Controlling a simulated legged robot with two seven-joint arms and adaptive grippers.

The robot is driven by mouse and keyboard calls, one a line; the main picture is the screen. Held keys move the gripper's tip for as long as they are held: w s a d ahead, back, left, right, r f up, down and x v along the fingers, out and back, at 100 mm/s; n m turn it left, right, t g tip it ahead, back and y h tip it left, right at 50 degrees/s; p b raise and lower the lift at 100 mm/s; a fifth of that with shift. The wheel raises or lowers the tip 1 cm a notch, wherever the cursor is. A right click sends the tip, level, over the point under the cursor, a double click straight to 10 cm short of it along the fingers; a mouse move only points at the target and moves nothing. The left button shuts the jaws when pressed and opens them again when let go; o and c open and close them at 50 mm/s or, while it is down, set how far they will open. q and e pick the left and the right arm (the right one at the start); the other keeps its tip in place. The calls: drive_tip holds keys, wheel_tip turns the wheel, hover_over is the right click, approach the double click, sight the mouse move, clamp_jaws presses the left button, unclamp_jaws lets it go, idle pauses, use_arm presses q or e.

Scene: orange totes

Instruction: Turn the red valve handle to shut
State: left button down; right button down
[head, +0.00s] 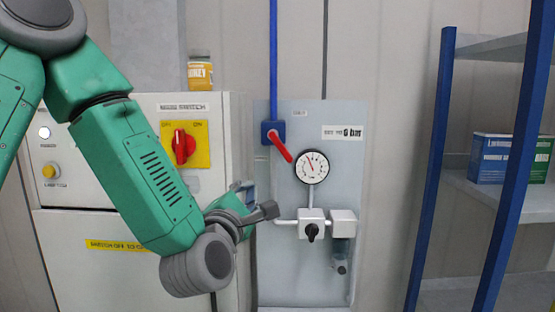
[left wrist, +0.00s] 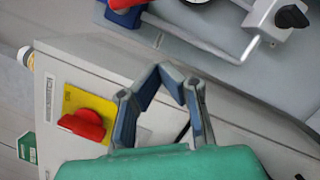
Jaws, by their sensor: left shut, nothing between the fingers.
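The red valve handle (head: 281,147) is a short lever on a blue valve body (head: 272,133) on the blue pipe. It slants down to the right in the head view. Part of it shows at the top edge of the left wrist view (left wrist: 124,3), with the blue body (left wrist: 125,17) beside it. My left gripper (head: 257,200) is below the handle and apart from it, in front of the panel's left edge. Its fingers (left wrist: 172,75) are shut and empty in the left wrist view. My right gripper is not in view.
A pressure gauge (head: 312,167) and a small black knob (head: 312,232) are on the grey panel (head: 290,275). A cabinet (head: 100,215) with a red rotary switch (head: 183,146) on a yellow plate stands left. A blue-framed shelf (head: 500,200) stands right. Bare wall (head: 400,120) lies between.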

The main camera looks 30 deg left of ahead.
sight(281, 146)
use_arm(q)
drive_tip(key=w+r+p, duration=0.3)
drive_tip(key=w+p, duration=0.1)
drive_tip(key=w, duration=0.6)
drive_tip(key=shift+w+r, duration=0.2)
drive_tip(key=shift+r, duration=0.2)
drive_tip(key=shift+w+a+f, duration=0.1)
